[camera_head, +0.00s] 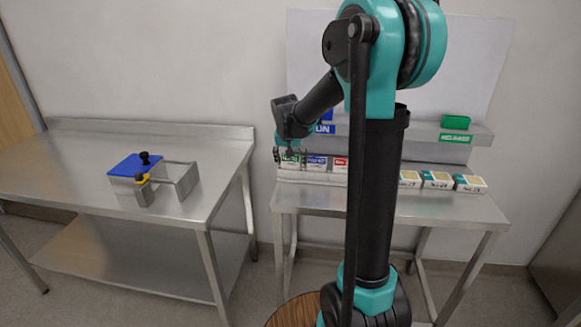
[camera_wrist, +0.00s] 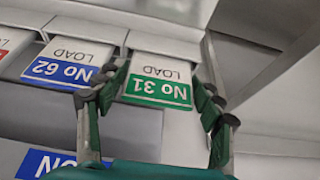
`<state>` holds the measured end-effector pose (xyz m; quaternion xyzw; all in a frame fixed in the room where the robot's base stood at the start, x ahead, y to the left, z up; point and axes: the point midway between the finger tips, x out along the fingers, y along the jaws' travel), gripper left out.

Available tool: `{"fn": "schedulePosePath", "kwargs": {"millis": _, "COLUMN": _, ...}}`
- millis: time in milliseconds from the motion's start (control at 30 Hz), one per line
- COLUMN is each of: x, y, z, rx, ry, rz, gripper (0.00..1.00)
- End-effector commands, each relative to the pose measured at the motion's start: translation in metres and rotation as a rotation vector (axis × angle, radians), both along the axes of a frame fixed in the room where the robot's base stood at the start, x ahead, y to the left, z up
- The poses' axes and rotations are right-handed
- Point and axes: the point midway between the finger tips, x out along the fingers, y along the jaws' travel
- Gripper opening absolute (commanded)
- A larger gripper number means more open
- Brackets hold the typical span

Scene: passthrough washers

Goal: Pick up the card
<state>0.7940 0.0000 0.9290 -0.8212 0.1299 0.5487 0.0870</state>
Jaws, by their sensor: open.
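Several cards marked LOAD stand in a row on the right-hand steel table. A white card with a green No 31 band (camera_wrist: 157,88) lies between the fingers of my gripper (camera_wrist: 158,95) in the wrist view. My gripper is open, with one finger near each side edge of this card, and I cannot tell whether they touch it. The green card (camera_head: 290,161) also shows in the head view, partly behind my gripper (camera_head: 291,152). A blue No 62 card (camera_wrist: 62,66) is beside it, and a red card (camera_wrist: 10,42) is at the wrist view's left edge.
A shelf behind holds a green block (camera_head: 455,121) above a RELEASE label (camera_head: 455,138). The left table (camera_head: 85,185) bears a blue plate (camera_head: 133,165) and a metal bracket with black knobs. Its left part is clear.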

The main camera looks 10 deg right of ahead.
Motion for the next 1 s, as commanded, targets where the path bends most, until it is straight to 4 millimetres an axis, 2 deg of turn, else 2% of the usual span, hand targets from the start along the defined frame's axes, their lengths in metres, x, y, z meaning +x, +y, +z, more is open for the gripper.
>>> {"fn": "schedulePosePath", "kwargs": {"millis": 67, "x": 0.000, "y": 0.000, "z": 0.000, "rx": 0.000, "ry": 0.000, "rz": 0.000, "gripper": 0.67}}
{"fn": "schedulePosePath", "kwargs": {"millis": 333, "x": 0.000, "y": 0.000, "z": 0.000, "rx": 0.000, "ry": 0.000, "rz": 0.000, "gripper": 0.34}}
{"fn": "schedulePosePath", "kwargs": {"millis": 733, "x": 0.000, "y": 0.000, "z": 0.006, "rx": 0.000, "ry": 0.000, "rz": 0.000, "gripper": 0.33}}
{"fn": "schedulePosePath", "kwargs": {"millis": 867, "x": 0.000, "y": 0.000, "z": 0.018, "rx": 0.000, "ry": 0.000, "rz": 0.000, "gripper": 0.33}}
{"fn": "schedulePosePath", "kwargs": {"millis": 1000, "x": 0.000, "y": 0.000, "z": 0.039, "rx": 0.000, "ry": 0.000, "rz": 0.000, "gripper": 0.33}}
